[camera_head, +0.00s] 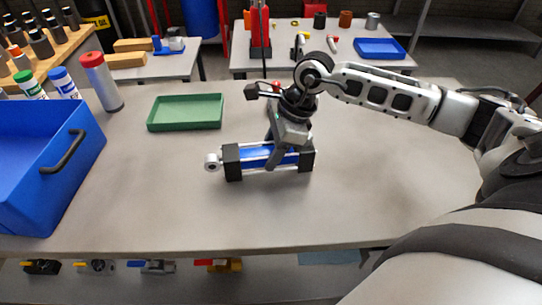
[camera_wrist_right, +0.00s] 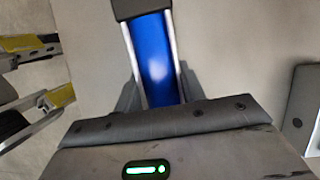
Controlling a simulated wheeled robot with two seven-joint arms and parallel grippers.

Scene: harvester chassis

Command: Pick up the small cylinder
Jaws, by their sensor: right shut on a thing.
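The small cylinder (camera_head: 254,161) has a blue barrel, black end blocks, silver rods and a round metal eye at its left end. It lies level, left to right, near the middle of the grey table. My right gripper (camera_head: 282,158) comes down from above and is shut on the blue barrel, right of its middle. In the right wrist view, the blue barrel (camera_wrist_right: 153,60) runs between the two fingers (camera_wrist_right: 160,92). I cannot tell whether the cylinder touches the table or is just above it. My left gripper is not in view.
A green tray (camera_head: 186,125) is behind the cylinder. A large blue bin (camera_head: 85,166) stands at the left, with a red-capped grey canister (camera_head: 102,82) behind it. The table (camera_head: 170,215) is clear in front and right of the cylinder.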

